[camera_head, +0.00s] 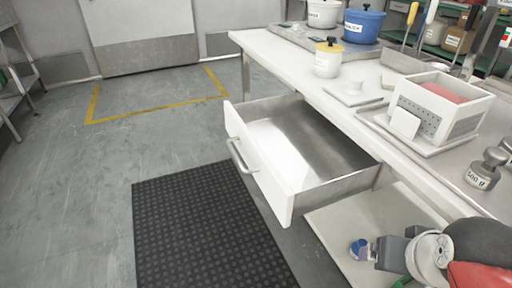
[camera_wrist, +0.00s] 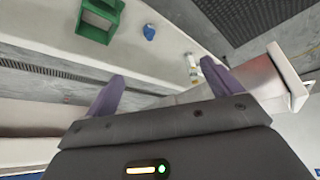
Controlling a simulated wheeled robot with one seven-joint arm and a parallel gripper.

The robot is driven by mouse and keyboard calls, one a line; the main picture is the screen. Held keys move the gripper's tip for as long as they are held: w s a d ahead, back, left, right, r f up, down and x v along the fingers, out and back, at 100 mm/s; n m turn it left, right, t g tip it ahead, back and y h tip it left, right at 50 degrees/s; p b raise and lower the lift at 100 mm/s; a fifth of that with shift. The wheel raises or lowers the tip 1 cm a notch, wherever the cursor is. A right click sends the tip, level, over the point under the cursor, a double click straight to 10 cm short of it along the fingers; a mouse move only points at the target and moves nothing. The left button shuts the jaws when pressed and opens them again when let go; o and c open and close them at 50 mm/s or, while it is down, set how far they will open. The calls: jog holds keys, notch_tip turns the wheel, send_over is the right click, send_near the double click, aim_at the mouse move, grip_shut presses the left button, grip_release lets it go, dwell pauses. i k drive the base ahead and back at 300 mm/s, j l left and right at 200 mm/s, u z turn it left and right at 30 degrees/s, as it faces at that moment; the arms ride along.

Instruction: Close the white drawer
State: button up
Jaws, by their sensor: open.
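The white drawer (camera_head: 262,172) is pulled well out from under the white worktable, and its grey metal interior looks empty. Its white front panel with a bar handle (camera_head: 241,156) faces left. My gripper (camera_head: 362,250) is at the lower right of the head view, below and to the right of the drawer's near corner, apart from it. In the wrist view my gripper (camera_wrist: 162,90) has its two purple fingers spread with nothing between them. What looks like the drawer's front panel (camera_wrist: 288,76) shows at the right there, beyond the right finger.
The worktable (camera_head: 285,58) carries a white bin (camera_head: 440,105), a yellow-lidded jar (camera_head: 328,60), a blue pot (camera_head: 362,24) and metal weights (camera_head: 484,170). A lower shelf (camera_head: 340,225) lies beneath. A black mat (camera_head: 200,225) and open floor lie left of the drawer. The wrist view shows a green object (camera_wrist: 97,20).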

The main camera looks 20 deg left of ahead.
aim_at(302, 162)
jog(key=j, duration=0.8)
jog(key=i+j, duration=0.15)
jog(key=j, duration=0.65)
jog(key=k+u, duration=0.05)
